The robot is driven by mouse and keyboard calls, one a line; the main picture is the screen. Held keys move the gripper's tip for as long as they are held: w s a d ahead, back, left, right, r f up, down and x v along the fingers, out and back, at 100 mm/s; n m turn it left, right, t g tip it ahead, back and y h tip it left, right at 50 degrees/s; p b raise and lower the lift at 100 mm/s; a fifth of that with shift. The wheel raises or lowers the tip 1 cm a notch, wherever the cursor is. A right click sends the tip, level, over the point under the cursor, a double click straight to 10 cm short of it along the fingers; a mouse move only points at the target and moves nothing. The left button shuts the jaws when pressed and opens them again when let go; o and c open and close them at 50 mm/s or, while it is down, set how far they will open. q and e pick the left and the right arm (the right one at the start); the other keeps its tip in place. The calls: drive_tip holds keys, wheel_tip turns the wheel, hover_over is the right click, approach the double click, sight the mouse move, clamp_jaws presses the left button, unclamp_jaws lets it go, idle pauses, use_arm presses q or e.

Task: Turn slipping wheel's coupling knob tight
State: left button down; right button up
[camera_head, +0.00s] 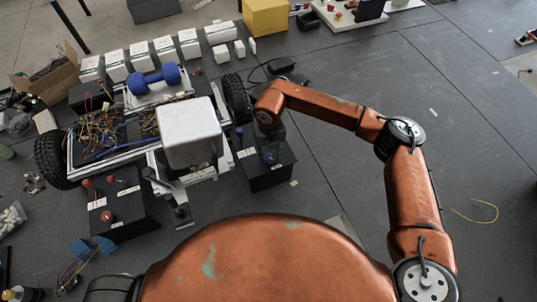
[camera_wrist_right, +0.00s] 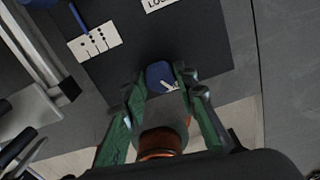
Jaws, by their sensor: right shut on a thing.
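My right gripper (camera_wrist_right: 158,82) points down over a black box with white labels (camera_head: 268,182). Its green fingers are shut on a blue knob (camera_wrist_right: 160,74) with a white pointer mark. In the head view the gripper (camera_head: 270,152) mostly hides this knob. One label in the wrist view has black dots; another, cut off at the top edge, begins "LO". The chassis has a black wheel on its left (camera_head: 50,160) and one on its right (camera_head: 237,97). Which wheel slips cannot be told. My left gripper is not in view.
A second black box (camera_head: 125,215) with red knobs stands front left. A white block (camera_head: 188,132) and a blue dumbbell (camera_head: 155,79) sit on the chassis among loose wires. White boxes (camera_head: 139,56) line the back. The dark surface to the right is mostly clear.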

sight(269, 157)
idle(0.5)
drive_tip(key=o, duration=1.2)
drive_tip(key=shift+c, duration=0.2)
wheel_tip(269, 157, up, 12)
